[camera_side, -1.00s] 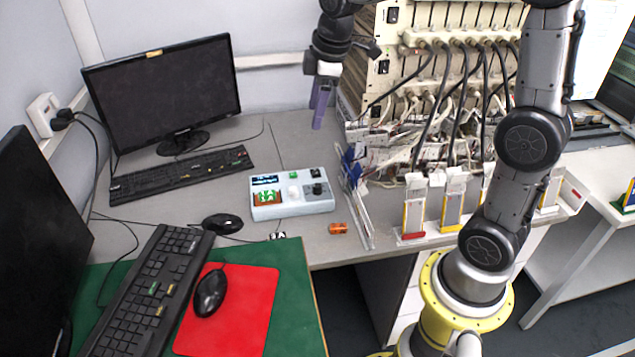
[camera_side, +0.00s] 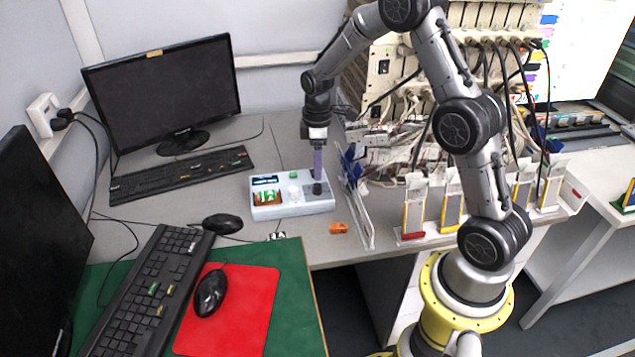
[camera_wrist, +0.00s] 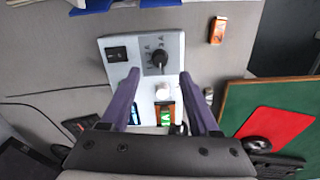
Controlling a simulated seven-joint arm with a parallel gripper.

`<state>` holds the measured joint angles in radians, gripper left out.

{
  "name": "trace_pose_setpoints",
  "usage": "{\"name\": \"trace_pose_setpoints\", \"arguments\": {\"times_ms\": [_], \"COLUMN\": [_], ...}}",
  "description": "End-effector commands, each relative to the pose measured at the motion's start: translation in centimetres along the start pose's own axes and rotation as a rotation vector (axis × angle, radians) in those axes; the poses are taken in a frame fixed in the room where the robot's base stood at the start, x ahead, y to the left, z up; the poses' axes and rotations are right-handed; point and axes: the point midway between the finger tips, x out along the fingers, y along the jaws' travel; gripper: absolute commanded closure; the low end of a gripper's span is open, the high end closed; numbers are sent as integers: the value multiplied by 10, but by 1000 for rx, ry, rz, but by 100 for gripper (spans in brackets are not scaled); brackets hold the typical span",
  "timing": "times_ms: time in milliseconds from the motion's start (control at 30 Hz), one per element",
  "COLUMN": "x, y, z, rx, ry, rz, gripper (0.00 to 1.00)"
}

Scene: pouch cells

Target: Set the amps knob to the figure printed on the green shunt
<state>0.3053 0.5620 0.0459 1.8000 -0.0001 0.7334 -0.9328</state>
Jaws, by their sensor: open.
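The amps knob looks to be the black knob on a grey dial panel at the right end of a white instrument box (camera_side: 290,211). In the wrist view the knob (camera_wrist: 159,58) has its pointer up the picture, among small marks too blurred to read. My gripper (camera_side: 317,178) is open and points down at that knob. In the wrist view its purple fingers (camera_wrist: 160,77) lie left and right, with the knob just beyond their tips; contact cannot be told. A green part (camera_side: 266,198) on the box, perhaps the shunt, shows no readable figure. It also shows in the wrist view (camera_wrist: 165,116).
The box also bears a small display (camera_side: 265,180), a white round part (camera_wrist: 163,91) and a black switch (camera_wrist: 117,54). A small orange block (camera_side: 338,228) lies in front. A rack with cables and upright cell holders (camera_side: 414,212) stands right. A mouse (camera_side: 222,223) is left.

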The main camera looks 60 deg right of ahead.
Motion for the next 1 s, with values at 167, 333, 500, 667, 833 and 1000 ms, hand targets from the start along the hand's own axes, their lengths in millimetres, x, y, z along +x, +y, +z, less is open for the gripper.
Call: {"name": "trace_pose_setpoints", "arguments": {"times_ms": [167, 333, 500, 667, 833, 1000], "x": [34, 55, 64, 65, 65, 64], "y": [-1, -1, -1, 0, 0, 0], "z": [1, 0, 0, 0, 0, 0], "rx": [0, 0, 0, 0, 0, 0], "ry": [-3, -2, -1, 0, 0, 0], "rz": [-4, -3, -1, 0, 0, 0], "gripper": [38, 38, 38, 38, 47, 78]}}
